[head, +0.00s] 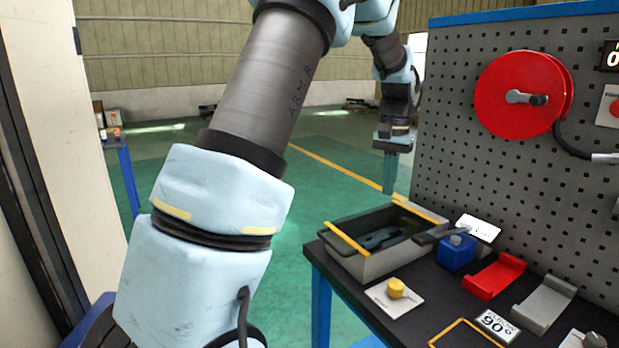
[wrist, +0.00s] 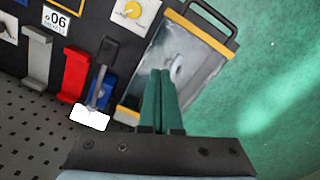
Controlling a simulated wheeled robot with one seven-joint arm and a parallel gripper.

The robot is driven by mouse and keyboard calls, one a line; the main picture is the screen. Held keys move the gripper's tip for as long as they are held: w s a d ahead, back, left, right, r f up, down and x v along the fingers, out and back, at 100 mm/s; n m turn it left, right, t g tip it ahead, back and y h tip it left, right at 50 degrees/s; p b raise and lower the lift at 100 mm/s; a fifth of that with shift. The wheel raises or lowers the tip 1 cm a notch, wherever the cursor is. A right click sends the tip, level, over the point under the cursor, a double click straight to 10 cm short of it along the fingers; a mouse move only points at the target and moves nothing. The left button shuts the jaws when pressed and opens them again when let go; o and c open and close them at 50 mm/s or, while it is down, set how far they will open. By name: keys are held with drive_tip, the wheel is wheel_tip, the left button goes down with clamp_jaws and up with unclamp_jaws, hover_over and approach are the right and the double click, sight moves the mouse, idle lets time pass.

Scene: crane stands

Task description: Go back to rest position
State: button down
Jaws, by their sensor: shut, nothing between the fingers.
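My gripper (head: 390,172) hangs pointing down at the back left of the workbench, above the far end of the grey metal bin. In the wrist view its two green fingers (wrist: 160,100) are together with nothing between them. My arm reaches up and across the left and middle of the head view. The gripper is apart from the bin and the bench.
The grey bin (head: 375,262) with yellow edges stands on the bench's left edge. Beside it are a blue block (head: 456,253), a red holder (head: 494,275), a grey holder (head: 543,305) and a yellow knob (head: 396,288). A pegboard (head: 455,150) rises behind. Green floor at left is open.

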drive_tip(key=s+a+f+n, duration=0.2)
drive_tip(key=s+a, duration=0.3)
drive_tip(key=a, duration=0.4)
drive_tip(key=s+a+f+n+t, duration=0.1)
drive_tip(key=s+a+f+n, duration=0.1)
drive_tip(key=s+a, duration=0.3)
drive_tip(key=s+a+f+n+t, duration=0.1)
drive_tip(key=s+a, duration=0.4)
drive_tip(key=a, duration=0.8)
wheel_tip(320, 180, down, 2)
drive_tip(key=shift+s+f+n, duration=0.2)
drive_tip(key=shift+f+n, duration=0.05)
drive_tip(key=shift+n, duration=0.35)
